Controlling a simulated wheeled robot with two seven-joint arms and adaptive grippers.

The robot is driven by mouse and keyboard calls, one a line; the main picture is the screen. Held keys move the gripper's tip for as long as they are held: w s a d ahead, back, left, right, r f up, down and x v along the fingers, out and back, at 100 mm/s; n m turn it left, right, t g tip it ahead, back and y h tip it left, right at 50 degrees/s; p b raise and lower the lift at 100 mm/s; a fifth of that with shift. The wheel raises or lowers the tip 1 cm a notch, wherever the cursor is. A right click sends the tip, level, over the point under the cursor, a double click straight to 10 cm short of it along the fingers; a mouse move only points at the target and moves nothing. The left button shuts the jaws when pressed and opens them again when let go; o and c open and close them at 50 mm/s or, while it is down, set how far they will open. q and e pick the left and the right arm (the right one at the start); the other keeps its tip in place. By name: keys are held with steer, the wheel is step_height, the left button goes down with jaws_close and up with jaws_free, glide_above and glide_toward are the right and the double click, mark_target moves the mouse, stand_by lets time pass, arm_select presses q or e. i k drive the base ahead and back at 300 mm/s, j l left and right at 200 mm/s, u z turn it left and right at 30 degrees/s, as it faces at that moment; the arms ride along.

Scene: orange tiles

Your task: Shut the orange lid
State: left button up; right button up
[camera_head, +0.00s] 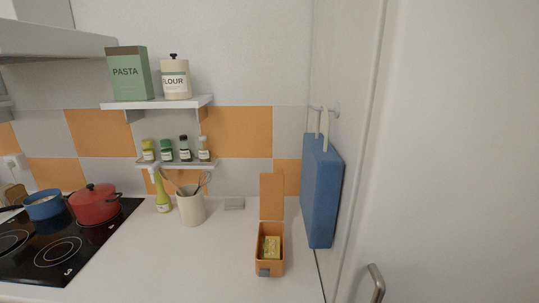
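The orange lid (272,197) stands upright, open, at the back edge of an orange box (261,256) on the white counter. The box is open at the top, and a yellow packet (271,246) lies inside it. A grey latch or tab (264,272) shows on the front of the box. Neither of my grippers is in the head view.
A utensil crock (191,207) and a yellow-green bottle (162,192) stand to the left. A hob with a red pot (95,204) is far left. The counter (190,265) left of the box is clear.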

mark_target(271, 184)
steer(key=i, duration=0.1)
steer(key=i+z, duration=0.1)
steer(key=z, duration=0.3)
steer(key=i+z, duration=0.1)
steer(key=z, duration=0.35)
steer(key=i+z, duration=0.15)
steer(key=z, duration=0.25)
